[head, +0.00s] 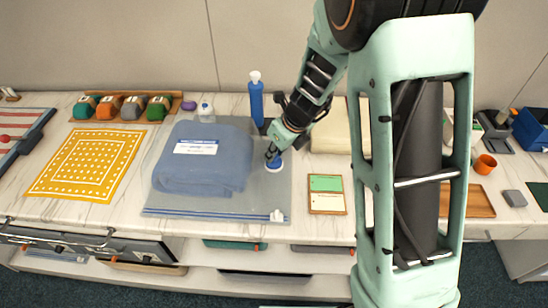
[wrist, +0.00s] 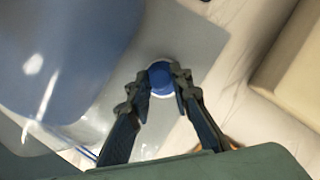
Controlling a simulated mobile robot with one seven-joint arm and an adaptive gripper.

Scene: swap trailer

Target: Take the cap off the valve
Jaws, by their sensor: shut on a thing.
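The valve cap (wrist: 160,75) is round and blue, with a pale rim around it in the wrist view. My gripper (wrist: 162,80) is shut on the cap, one finger on each side. In the head view the gripper (head: 273,158) reaches down to the same blue and white spot (head: 274,164) on the grey bag, just right of the folded blue textile (head: 204,160). The valve under the cap is mostly hidden. I cannot tell whether the cap is apart from the valve.
A blue pump (head: 256,100) stands behind the gripper. A cream folded block (head: 335,130) lies to its right, and a green and cream card (head: 326,195) lies nearer the front. A small white piece (head: 277,215) sits on the bag's front edge.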

